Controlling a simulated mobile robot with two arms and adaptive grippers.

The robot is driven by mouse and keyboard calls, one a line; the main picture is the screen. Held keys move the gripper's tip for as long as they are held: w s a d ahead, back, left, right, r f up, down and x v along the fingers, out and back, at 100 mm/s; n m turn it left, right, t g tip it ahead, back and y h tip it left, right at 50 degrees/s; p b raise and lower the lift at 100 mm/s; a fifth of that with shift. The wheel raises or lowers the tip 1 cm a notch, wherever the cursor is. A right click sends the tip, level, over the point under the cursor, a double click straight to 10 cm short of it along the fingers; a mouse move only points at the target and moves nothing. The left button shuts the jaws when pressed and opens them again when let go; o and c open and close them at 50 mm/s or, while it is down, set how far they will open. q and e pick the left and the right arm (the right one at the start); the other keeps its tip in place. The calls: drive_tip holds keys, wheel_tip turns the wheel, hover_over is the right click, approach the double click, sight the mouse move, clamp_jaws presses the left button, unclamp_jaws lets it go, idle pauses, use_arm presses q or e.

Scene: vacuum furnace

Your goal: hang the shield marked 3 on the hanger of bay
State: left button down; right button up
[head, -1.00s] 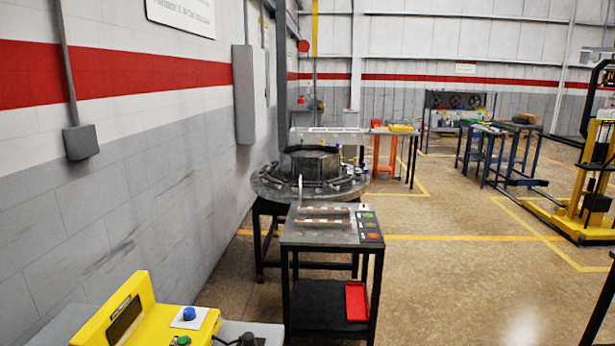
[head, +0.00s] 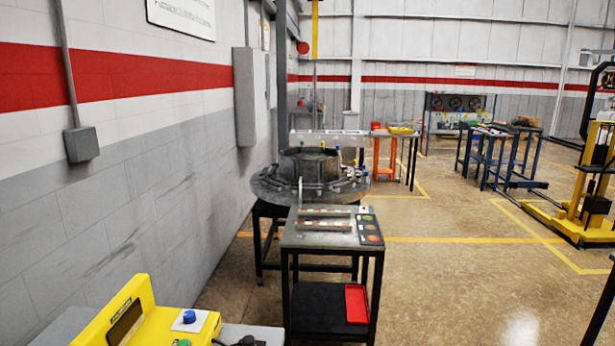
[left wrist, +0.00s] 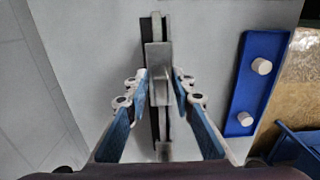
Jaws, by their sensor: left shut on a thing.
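In the left wrist view my left gripper (left wrist: 159,92) has its two blue-lined fingers closed on a grey block (left wrist: 158,62). The block sits along a narrow dark and grey strip that runs up and down the picture. I cannot tell if this is the shield, and no number shows on it. Neither gripper shows in the head view. There a thin pale upright piece (head: 300,187) stands at the back left of a small dark table (head: 290,240). No shield marked 3 and no bay hanger can be made out.
A round flanged metal body (head: 308,168) stands on a black stand behind the table. A red tray (head: 356,304) lies on the table's lower shelf. A yellow control box (head: 130,310) is at the lower left.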

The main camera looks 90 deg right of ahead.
use_arm(q)
drive_tip(key=shift+s+r+p, duration=0.15)
drive_tip(key=shift+r+p, duration=0.6)
drive_tip(key=shift+r, duration=0.95)
drive_tip(key=s+r+b, duration=0.1)
drive_tip(key=s+r, duration=0.1)
drive_tip(key=s, duration=0.5)
drive_tip(key=shift+b, duration=0.35)
